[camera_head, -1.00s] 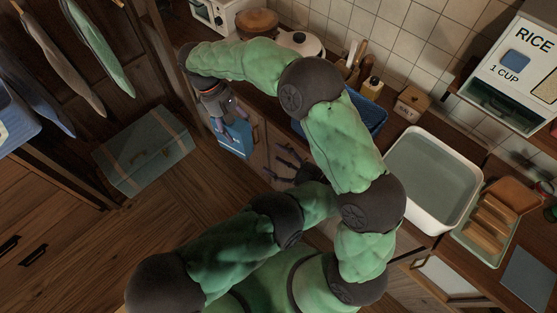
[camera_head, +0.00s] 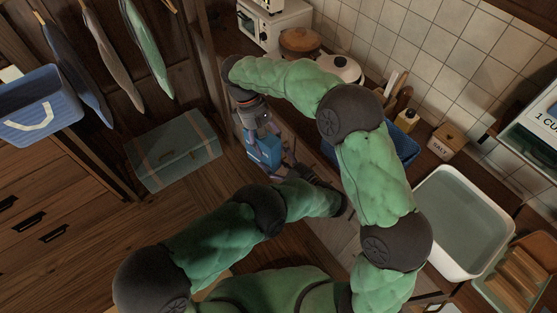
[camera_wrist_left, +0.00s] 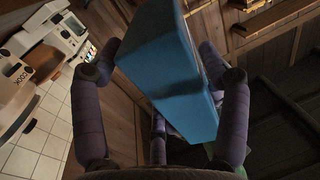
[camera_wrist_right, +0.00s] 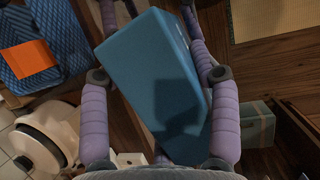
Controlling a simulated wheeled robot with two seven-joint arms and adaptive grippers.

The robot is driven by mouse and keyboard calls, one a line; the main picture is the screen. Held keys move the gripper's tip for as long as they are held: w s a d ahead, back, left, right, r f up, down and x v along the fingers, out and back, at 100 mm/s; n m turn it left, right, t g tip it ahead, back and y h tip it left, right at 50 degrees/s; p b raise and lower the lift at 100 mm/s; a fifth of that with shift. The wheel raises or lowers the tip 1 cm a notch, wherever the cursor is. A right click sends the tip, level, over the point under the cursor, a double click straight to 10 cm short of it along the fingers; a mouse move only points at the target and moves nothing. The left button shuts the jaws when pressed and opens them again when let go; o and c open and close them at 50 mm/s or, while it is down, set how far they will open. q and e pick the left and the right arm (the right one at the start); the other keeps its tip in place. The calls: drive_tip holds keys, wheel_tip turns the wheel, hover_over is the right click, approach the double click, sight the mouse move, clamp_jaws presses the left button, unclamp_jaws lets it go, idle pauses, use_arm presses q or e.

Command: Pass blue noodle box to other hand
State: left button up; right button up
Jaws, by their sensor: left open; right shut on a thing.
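The blue noodle box (camera_head: 264,150) is held upright near the counter front, left of centre in the head view. My right gripper (camera_head: 260,132) is shut on it from above; in the right wrist view the blue noodle box (camera_wrist_right: 155,75) lies between its purple fingers (camera_wrist_right: 150,14). My left gripper (camera_head: 298,168) is beside the box, partly hidden by its own forearm. In the left wrist view the blue noodle box (camera_wrist_left: 170,75) is between the open, spread left fingers (camera_wrist_left: 160,46). Whether they touch it cannot be told.
A counter behind holds a lidded pot (camera_head: 340,68), a blue basket (camera_head: 404,146), a salt box (camera_head: 446,140) and a white sink basin (camera_head: 425,205). A green-grey chest (camera_head: 172,150) stands on the floor at left. Cloths hang at upper left, near a blue bin (camera_head: 40,112).

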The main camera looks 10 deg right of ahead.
use_arm(q)
drive_tip(key=c, duration=1.1)
drive_tip(key=shift+c, duration=0.3)
use_arm(e)
drive_tip(key=o, duration=1.5)
use_arm(q)
drive_tip(key=shift+r, duration=0.1)
use_arm(e)
drive_tip(key=v, duration=1.2)
drive_tip(key=shift+d, duration=0.1)
